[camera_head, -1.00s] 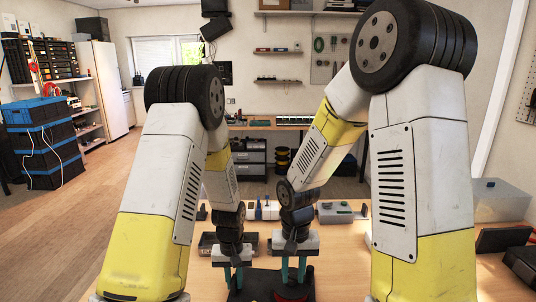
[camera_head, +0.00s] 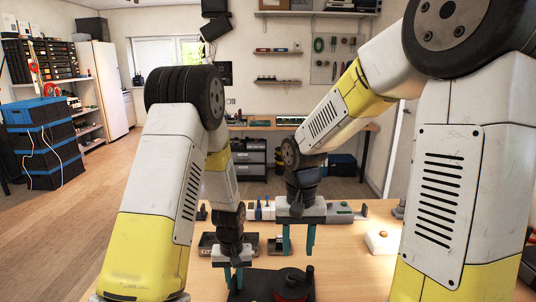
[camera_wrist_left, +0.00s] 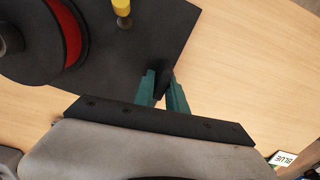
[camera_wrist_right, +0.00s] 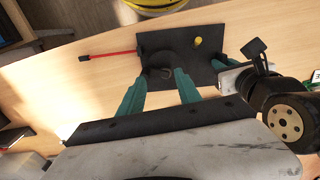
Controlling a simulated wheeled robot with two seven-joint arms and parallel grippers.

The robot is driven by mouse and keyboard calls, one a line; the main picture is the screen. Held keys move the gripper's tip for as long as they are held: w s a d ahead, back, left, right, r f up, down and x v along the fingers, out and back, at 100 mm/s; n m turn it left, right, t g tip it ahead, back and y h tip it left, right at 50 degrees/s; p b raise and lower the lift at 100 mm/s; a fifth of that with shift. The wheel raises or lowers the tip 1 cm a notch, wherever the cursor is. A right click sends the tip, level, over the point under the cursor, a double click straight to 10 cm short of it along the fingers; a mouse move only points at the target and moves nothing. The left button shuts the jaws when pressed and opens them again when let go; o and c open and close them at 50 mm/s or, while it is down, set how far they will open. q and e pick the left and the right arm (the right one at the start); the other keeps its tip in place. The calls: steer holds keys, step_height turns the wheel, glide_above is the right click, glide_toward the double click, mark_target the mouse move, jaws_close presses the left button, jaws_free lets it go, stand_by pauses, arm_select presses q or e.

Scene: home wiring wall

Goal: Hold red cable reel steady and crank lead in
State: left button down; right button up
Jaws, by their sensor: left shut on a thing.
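The cable reel (camera_head: 291,284) is dark with a red part and sits on a black base plate (camera_head: 248,294) on the table. In the left wrist view the reel's red band (camera_wrist_left: 70,32) shows at the upper left. My left gripper (camera_head: 234,278) is shut on a small dark tab (camera_wrist_left: 163,75) at the plate's edge, beside the reel. A yellow knob (camera_wrist_left: 121,7) stands on the plate. In the right wrist view a red lead (camera_wrist_right: 112,55) runs left from the plate. My right gripper (camera_head: 298,242) is open and empty, raised above and beyond the reel.
A grey tray (camera_head: 208,243) lies behind my left gripper. Several devices line the back of the table. Bare tabletop (camera_head: 345,275) lies right of the reel.

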glide_toward(311, 276)
steer(key=shift+s+f, duration=0.15)
steer(key=shift+f, duration=2.25)
steer(key=shift+s+f, duration=0.15)
steer(key=shift+f, duration=2.25)
jaws_close()
steer(key=shift+s+a, duration=0.1)
steer(key=shift+a, duration=0.05)
steer(key=shift+s+a, duration=0.4)
steer(key=shift+s, duration=0.15)
steer(key=shift+a, duration=0.1)
